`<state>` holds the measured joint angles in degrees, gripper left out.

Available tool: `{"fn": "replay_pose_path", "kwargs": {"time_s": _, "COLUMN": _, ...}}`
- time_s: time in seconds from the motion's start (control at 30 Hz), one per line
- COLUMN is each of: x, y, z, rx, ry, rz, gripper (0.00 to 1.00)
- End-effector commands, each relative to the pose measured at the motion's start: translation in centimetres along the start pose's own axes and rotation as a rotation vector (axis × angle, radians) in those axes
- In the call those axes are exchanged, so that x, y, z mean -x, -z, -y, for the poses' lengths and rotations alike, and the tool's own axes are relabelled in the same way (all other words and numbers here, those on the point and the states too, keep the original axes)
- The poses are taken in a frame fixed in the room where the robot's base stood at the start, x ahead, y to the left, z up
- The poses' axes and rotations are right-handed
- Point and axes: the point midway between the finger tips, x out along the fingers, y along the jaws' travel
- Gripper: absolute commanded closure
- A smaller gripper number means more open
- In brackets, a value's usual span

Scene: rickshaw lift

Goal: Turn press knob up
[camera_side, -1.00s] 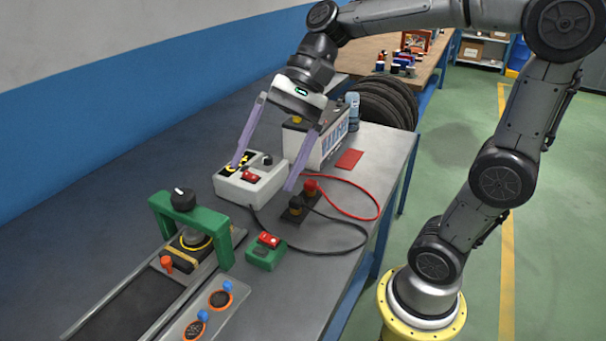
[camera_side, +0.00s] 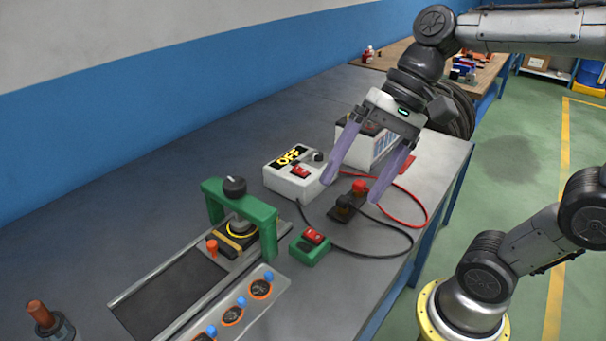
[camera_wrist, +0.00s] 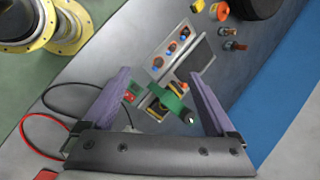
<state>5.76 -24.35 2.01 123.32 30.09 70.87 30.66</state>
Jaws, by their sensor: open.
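The press is a green arch frame (camera_side: 243,214) over a grey plate with a yellow-ringed part, on the bench. Its black knob (camera_side: 234,187) stands on top of the arch, with a light mark on it. In the wrist view the green press (camera_wrist: 171,101) and its knob (camera_wrist: 191,121) lie between my fingers, farther off. My gripper (camera_side: 352,190) is open and empty, above the bench to the right of the press, over the area by the white box and the black and red connectors. It also shows in the wrist view (camera_wrist: 160,80).
A white box (camera_side: 277,181) with an OFF label and red switch, a green switch box (camera_side: 309,249) and a connector block with red and black cables (camera_side: 345,207) stand right of the press. A gauge panel (camera_side: 247,305) is in front. Bare bench lies behind the press.

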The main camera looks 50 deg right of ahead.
Motion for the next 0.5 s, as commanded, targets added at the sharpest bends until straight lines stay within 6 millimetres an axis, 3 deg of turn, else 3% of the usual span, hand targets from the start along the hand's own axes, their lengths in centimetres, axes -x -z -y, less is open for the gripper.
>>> {"fn": "replay_pose_path", "kwargs": {"time_s": 0.1, "x": 0.0, "y": 0.2, "z": 0.7, "rx": -0.045, "ry": 0.028, "rz": -0.007, "gripper": 0.09}}
{"fn": "replay_pose_path", "kwargs": {"time_s": 0.27, "x": -0.5, "y": 0.6, "z": 4.2, "rx": -0.231, "ry": 0.182, "rz": 0.044, "gripper": 0.09}}
{"fn": "replay_pose_path", "kwargs": {"time_s": 0.37, "x": -1.3, "y": 1.8, "z": 6.7, "rx": -0.438, "ry": 0.309, "rz": 0.107, "gripper": 0.09}}
{"fn": "replay_pose_path", "kwargs": {"time_s": 0.5, "x": -2.5, "y": 5.0, "z": 8.8, "rx": -0.757, "ry": 0.473, "rz": 0.187, "gripper": 0.09}}
